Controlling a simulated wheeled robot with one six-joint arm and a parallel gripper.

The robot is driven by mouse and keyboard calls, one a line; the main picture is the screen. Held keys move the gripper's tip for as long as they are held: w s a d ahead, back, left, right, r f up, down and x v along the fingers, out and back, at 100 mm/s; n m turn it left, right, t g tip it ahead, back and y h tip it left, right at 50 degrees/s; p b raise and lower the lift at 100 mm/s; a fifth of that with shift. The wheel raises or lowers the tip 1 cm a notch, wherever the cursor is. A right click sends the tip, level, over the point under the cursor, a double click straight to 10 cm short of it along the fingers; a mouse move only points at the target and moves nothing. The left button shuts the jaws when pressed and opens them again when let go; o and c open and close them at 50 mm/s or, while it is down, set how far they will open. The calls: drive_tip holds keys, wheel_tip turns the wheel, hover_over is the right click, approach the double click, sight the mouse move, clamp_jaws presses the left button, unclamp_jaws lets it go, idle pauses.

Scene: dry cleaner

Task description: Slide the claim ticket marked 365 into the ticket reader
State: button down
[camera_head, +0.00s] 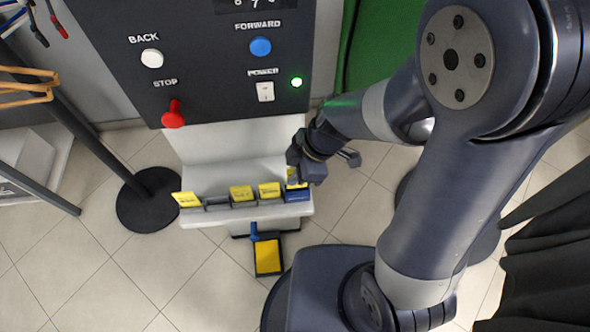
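Several yellow tickets stand in a row on the light shelf (205,218) under the control panel; their numbers are too small to read, so I cannot tell which is 365. One ticket (187,199) leans at the left end, two more stand in grey holders at the middle (241,193) and right of it (269,190). A dark blue block (298,196), perhaps the ticket reader, sits at the right end. A yellow ticket (292,178) shows just above it, partly hidden by my gripper (302,178). Whether the fingers grip this ticket is hidden.
A dark control panel (215,100) with a red stop knob (173,115), blue and white buttons and a lit green lamp (296,82) rises behind the shelf. A grey holder (217,203) appears empty. A black post base (148,199) stands left. A blue-and-yellow object (267,256) lies below the shelf.

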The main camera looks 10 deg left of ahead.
sight(295, 188)
drive_tip(key=shift+f+b, duration=2.35)
drive_tip(key=shift+b, duration=0.5)
drive_tip(key=c, duration=1.5)
unclamp_jaws()
drive_tip(key=shift+s+f, duration=0.1)
drive_tip(key=shift+c, duration=0.2)
drive_tip(key=p+v, duration=0.1)
drive_tip(key=v, duration=1)
